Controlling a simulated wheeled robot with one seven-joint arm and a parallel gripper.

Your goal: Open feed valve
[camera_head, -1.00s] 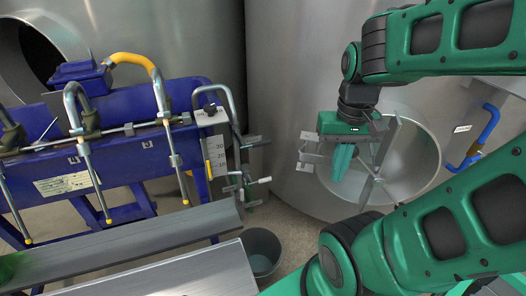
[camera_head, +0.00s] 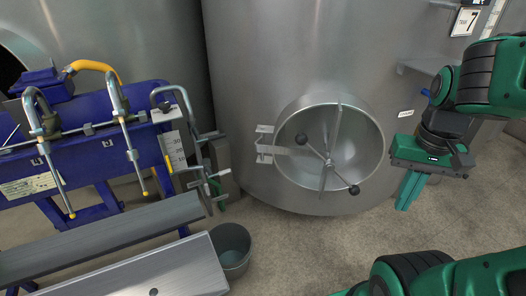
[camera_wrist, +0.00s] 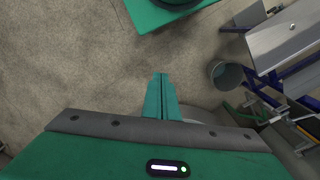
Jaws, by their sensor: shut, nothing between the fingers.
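My gripper (camera_head: 407,206) is shut and empty, pointing down to the right of the round tank hatch, apart from it. Its green fingers also show pressed together in the wrist view (camera_wrist: 160,76), over bare floor. A small piece of a blue handle (camera_head: 426,93) shows on the tank wall behind my arm, above a small white label (camera_head: 405,113); the rest of it is hidden. A yellow-sleeved handle (camera_head: 95,67) tops the blue filling machine at the left. I cannot tell from a readable label which is the feed valve.
The round hatch (camera_head: 291,128) with its cross arms is on the big steel tank (camera_head: 265,60). A blue filler (camera_head: 90,160), metal trough (camera_head: 150,278) and grey bucket (camera_head: 232,262) stand left. The floor (camera_head: 300,245) before the tank is clear.

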